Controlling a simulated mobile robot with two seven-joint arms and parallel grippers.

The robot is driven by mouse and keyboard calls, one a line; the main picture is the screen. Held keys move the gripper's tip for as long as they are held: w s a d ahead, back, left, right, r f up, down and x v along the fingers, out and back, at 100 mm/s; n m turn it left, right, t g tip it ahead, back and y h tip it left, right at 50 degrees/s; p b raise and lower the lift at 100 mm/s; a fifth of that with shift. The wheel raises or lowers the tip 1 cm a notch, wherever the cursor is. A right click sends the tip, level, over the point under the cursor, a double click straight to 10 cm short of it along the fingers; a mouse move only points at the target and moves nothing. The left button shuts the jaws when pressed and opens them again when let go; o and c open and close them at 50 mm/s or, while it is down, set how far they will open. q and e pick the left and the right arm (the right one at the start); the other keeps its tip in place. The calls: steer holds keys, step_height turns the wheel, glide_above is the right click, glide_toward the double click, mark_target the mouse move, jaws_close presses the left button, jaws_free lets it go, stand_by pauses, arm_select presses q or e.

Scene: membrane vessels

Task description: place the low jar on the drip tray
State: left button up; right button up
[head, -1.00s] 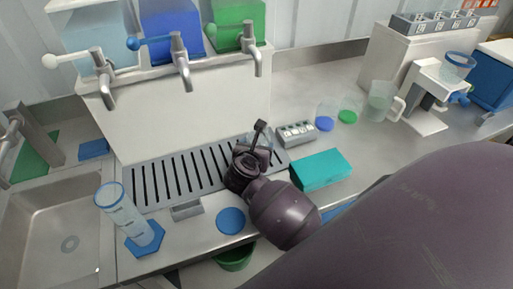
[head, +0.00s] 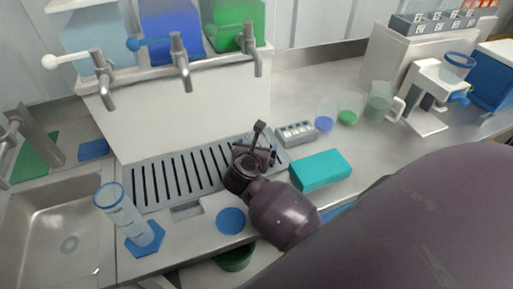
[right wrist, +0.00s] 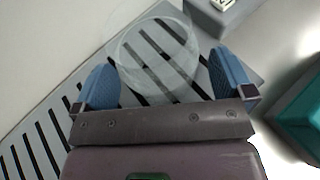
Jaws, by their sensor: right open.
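The low jar (right wrist: 155,48) is clear and round. In the right wrist view it stands on the slats of the grey drip tray (right wrist: 60,112), ahead of and between my right gripper's blue fingers. My right gripper (right wrist: 165,78) is open, with a finger to each side of the jar; I cannot tell whether either touches it. In the head view my right gripper (head: 258,146) is over the right end of the drip tray (head: 140,172) and mostly hides the jar. My left gripper is not in view.
Three taps stand behind the tray. A tall clear cylinder (head: 122,212) stands at its front left, near the sink (head: 45,215). A blue disc (head: 231,221) lies in front. A teal box (head: 321,170) and a grey block (head: 296,133) are to the right.

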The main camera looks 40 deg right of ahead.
steer(key=v, duration=1.2)
steer(key=shift+w, duration=0.1)
